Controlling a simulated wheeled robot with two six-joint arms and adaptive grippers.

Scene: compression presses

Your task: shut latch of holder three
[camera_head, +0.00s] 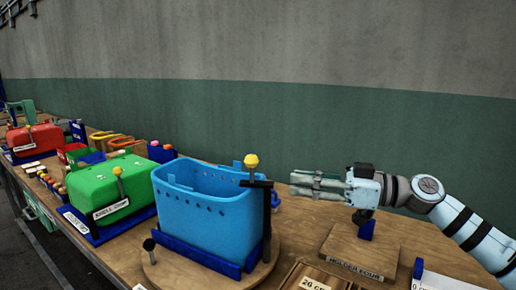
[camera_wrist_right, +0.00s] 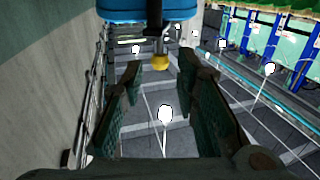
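A light blue bin (camera_head: 207,205) stands in a dark blue holder (camera_head: 198,254) on a round wooden base. No readable name shows on this holder, so I cannot confirm it is holder three. A dark latch post (camera_head: 267,225) rises at its right side, with a crossbar and a yellow knob (camera_head: 251,161) on top. My right gripper (camera_head: 294,182) points left toward the knob, a little right of it. In the right wrist view, its fingers (camera_wrist_right: 160,82) are apart and empty, with the yellow knob (camera_wrist_right: 160,62) beyond the gap. My left gripper is out of view.
A wooden block labelled HOLDER FOUR (camera_head: 357,268) stands below my right wrist. A green box (camera_head: 108,187) and a red box (camera_head: 33,142) sit in holders further left. A small black knob (camera_head: 149,244) stands left of the bin. The wall is behind.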

